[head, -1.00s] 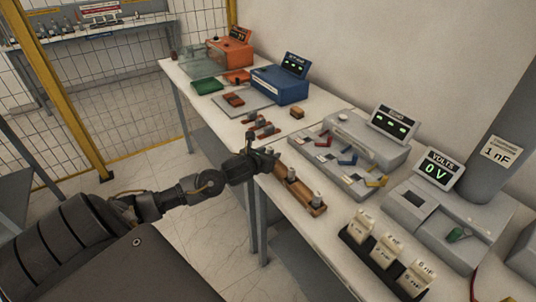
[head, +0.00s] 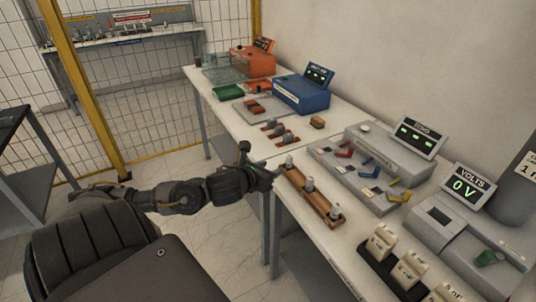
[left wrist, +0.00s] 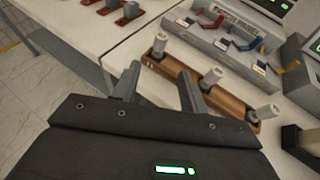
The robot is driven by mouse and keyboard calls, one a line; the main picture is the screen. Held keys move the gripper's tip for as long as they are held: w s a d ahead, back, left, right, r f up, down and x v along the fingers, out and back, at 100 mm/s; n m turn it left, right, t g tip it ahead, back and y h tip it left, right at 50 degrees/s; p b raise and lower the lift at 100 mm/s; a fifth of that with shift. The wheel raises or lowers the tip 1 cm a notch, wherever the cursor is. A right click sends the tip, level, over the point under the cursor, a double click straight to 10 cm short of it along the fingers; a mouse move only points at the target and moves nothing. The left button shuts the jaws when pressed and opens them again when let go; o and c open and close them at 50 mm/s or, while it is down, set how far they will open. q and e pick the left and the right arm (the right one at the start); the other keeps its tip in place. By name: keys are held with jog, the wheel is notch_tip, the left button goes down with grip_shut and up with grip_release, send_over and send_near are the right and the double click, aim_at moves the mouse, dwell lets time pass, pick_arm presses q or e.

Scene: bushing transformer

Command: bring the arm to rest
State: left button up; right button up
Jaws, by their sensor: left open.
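My left arm reaches in from the left in the head view. My right gripper is not in view.
The white table (head: 335,245) carries a grey meter unit with coloured levers (head: 360,175), a volts meter (head: 455,215), a black rack of white blocks (head: 380,258), a blue box (head: 300,95) and an orange box (head: 252,62). A yellow-framed mesh fence (head: 85,100) stands at left.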

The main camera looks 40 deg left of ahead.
pick_arm(q)
jog(key=shift+f, duration=0.1)
dwell(0.5)
jog(key=s+d+f+n+g, duration=0.6)
jog(key=s+f+n, duration=0.4)
jog(key=f+n, duration=0.4)
jog(key=s+d+f+n+g+h, duration=0.1)
jog(key=s+d+f+n+g, duration=0.15)
jog(key=s+d+n, duration=0.55)
jog(key=s+d+f+n+g+h, duration=0.2)
jog(key=s+d+f+n, duration=0.3)
jog(key=n, duration=0.5)
notch_tip(320, 180, down, 25)
jog(key=s, duration=0.2)
jog(key=s+a+f+g, duration=0.1)
jog(key=s+a+f, duration=0.1)
jog(key=s+f, duration=0.6)
jog(key=s+a+f+g, duration=0.1)
jog(key=s+f, duration=0.7)
jog(key=shift+s+a+y, duration=0.15)
jog(key=shift+a+y, duration=0.15)
jog(key=shift+a, duration=0.05)
